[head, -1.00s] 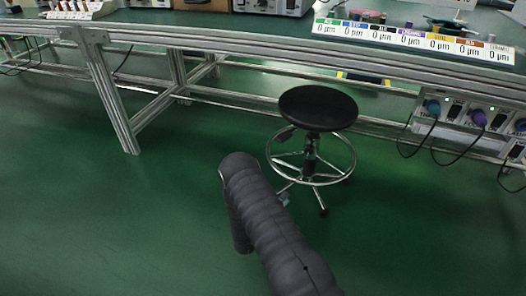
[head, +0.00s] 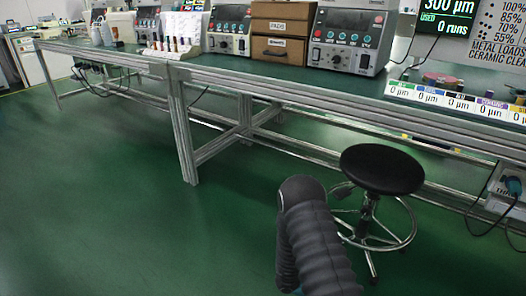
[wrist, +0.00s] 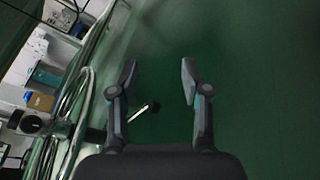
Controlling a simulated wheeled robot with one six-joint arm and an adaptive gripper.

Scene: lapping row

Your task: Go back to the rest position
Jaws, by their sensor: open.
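My gripper (wrist: 158,82) shows in the wrist view with its two fingers spread apart and nothing between them. Beyond the fingers is green floor. In the head view my dark, ribbed arm reaches up from the lower edge, and the gripper itself is not visible there. The arm is over the floor, in front and to the left of a black round stool.
The stool (head: 382,170) has a chrome foot ring. A long workbench (head: 205,68) on metal legs runs across the back, carrying control boxes (head: 345,38), wooden drawers (head: 281,30) and small bottles. Green floor (head: 110,210) is clear at left.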

